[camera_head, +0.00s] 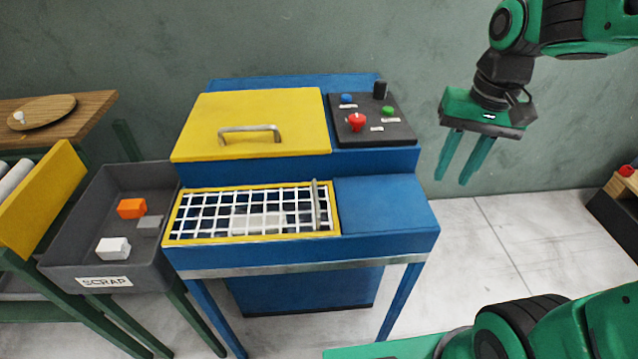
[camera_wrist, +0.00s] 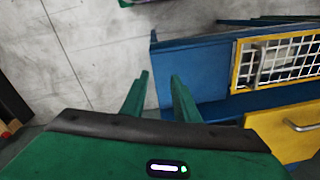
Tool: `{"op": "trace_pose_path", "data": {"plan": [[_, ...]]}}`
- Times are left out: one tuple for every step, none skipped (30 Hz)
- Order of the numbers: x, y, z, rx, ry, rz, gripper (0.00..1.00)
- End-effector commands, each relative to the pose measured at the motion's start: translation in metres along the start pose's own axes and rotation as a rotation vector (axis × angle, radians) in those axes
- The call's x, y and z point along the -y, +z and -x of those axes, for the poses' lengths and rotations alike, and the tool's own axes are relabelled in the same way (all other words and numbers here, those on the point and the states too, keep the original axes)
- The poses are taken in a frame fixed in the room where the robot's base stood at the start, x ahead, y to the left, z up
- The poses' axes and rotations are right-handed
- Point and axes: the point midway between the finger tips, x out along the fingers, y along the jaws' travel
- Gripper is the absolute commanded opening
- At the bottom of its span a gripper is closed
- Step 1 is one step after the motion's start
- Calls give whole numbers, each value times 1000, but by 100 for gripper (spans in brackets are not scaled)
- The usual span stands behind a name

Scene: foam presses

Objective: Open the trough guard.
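The trough guard (camera_head: 253,211) is a yellow frame with a white wire grid. It lies flat over the trough at the front of the blue press (camera_head: 390,205), and pale and dark shapes show beneath it. A grey bar handle (camera_head: 316,205) stands at its right end. The guard also shows in the wrist view (camera_wrist: 280,62), at the upper right. My gripper (camera_head: 452,182) is open and empty, to the right of the press and above the floor, fingers pointing down. In the wrist view my fingers (camera_wrist: 158,82) are apart with nothing between them.
A yellow lid (camera_head: 250,108) with a bar handle covers the press's rear left. A black control panel (camera_head: 370,120) with red, blue and green buttons sits at its right. A grey scrap bin (camera_head: 75,220) holding blocks stands at left. The blue top right of the guard is clear.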

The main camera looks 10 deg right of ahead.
Motion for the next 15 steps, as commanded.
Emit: {"op": "trace_pose_path", "data": {"plan": [[42, -11, 1, 7, -18, 64, 28], [65, -14, 2, 10, -31, 93, 28], [94, -16, 3, 16, -48, 129, 28], [115, -16, 4, 22, -60, 155, 28], [135, -16, 5, 27, -72, 177, 28], [158, -13, 5, 35, -87, 205, 28], [174, -11, 5, 42, -97, 223, 28], [188, -8, 6, 47, -107, 240, 28], [203, -4, 6, 55, -117, 256, 28], [213, -2, 6, 59, -124, 266, 28], [220, 0, 6, 64, -128, 276, 28], [228, 3, 6, 68, -133, 282, 28], [232, 4, 5, 70, -136, 286, 28], [234, 5, 4, 72, -138, 289, 28], [236, 6, 2, 74, -139, 291, 28]]}}
